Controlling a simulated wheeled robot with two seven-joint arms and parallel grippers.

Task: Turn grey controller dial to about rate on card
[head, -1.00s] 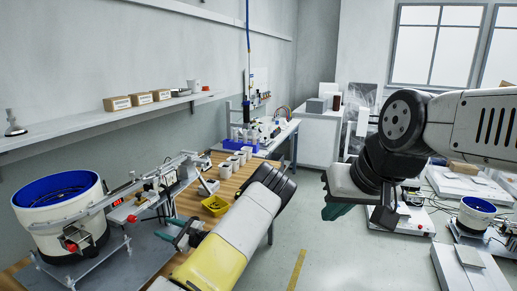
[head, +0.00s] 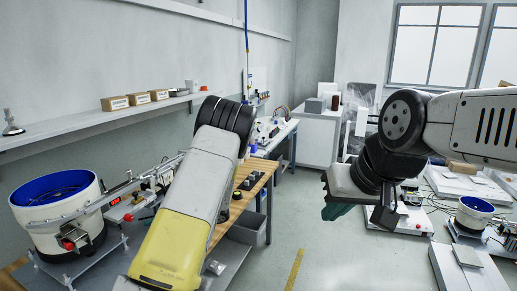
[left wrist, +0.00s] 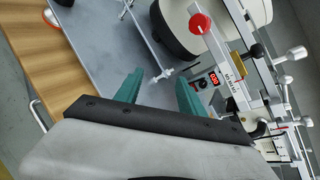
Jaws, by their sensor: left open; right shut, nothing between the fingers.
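The controller (left wrist: 226,90) is a small grey box with a red lit display (left wrist: 213,78) and a dark round dial (left wrist: 202,84) beside it in the left wrist view. In the head view the controller (head: 118,211) sits just right of the bowl feeder, and its dial is too small to make out. My left gripper (left wrist: 158,90) is open and empty, its teal fingers apart; the right finger appears near the controller, but the gap cannot be judged. My own arm hides this gripper in the head view. My right gripper (head: 335,211) is shut and empty, away at right. I cannot make out the card's rate.
A white bowl feeder with a blue inside (head: 58,205) stands at the left on a grey plate. A red knob (left wrist: 200,23) is on its base. A rail with levers (left wrist: 256,52) runs beside the controller. A wall shelf (head: 100,122) holds small boxes.

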